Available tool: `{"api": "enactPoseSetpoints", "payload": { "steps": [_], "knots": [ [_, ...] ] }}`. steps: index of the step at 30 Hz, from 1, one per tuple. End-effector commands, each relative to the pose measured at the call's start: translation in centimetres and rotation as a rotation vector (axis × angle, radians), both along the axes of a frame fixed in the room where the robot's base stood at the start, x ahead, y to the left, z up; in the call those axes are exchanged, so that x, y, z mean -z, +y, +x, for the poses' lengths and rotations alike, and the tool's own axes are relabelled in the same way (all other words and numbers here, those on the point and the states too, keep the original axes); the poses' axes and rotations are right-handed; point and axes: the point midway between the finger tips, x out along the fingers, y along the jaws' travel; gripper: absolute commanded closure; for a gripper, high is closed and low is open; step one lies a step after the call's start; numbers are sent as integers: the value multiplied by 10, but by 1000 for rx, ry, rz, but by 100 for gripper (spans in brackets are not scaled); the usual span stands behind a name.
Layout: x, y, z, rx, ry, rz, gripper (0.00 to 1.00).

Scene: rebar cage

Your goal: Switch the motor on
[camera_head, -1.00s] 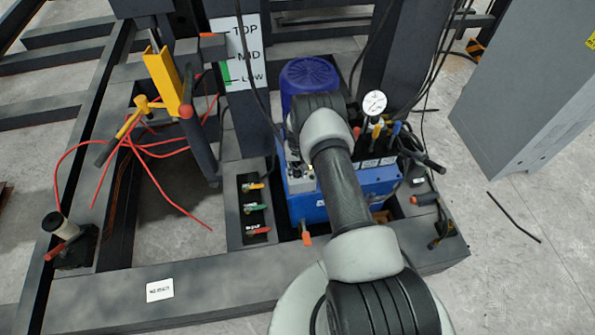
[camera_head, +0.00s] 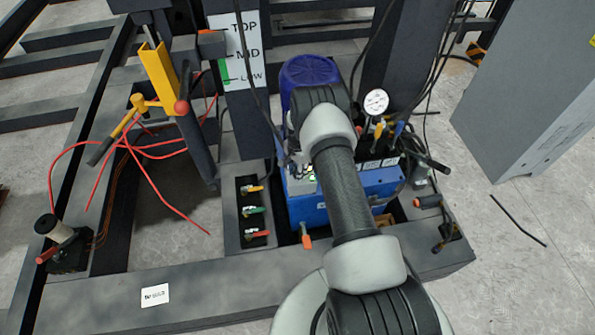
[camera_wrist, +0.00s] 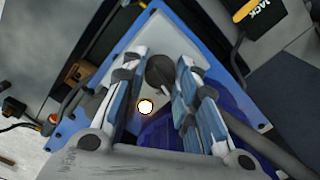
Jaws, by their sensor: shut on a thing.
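The motor is a blue finned cylinder (camera_head: 310,72) on a blue hydraulic unit (camera_head: 350,203) in the head view, partly covered by my arm. In the wrist view, its dark blue body (camera_wrist: 180,130) shows behind the fingers. My gripper (camera_wrist: 160,78) points at the unit's pale panel (camera_wrist: 150,42). Its two fingers are closed in on a round black knob (camera_wrist: 160,70), which sits between the fingertips. A round lamp (camera_wrist: 145,106) with a bright white centre and an orange rim shows beside the left finger. In the head view, my arm hides the knob and most of my gripper.
A pressure gauge (camera_head: 376,102) and several coloured levers stand right of my arm. Three small valves with yellow, green and red handles sit left of the unit, by the green valve (camera_head: 253,211). A grey cabinet (camera_head: 525,90) stands at the right. Black cables hang near my arm.

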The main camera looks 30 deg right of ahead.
Motion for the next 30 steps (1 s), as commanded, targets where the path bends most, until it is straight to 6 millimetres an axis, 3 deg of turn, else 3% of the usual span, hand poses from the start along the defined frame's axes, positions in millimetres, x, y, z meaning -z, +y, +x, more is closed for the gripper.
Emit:
{"api": "enactPoseSetpoints", "payload": {
  "steps": [15,30],
  "knots": [
    [0,0,0,408,0,0,96],
    [0,0,0,535,0,0,96]
  ]
}}
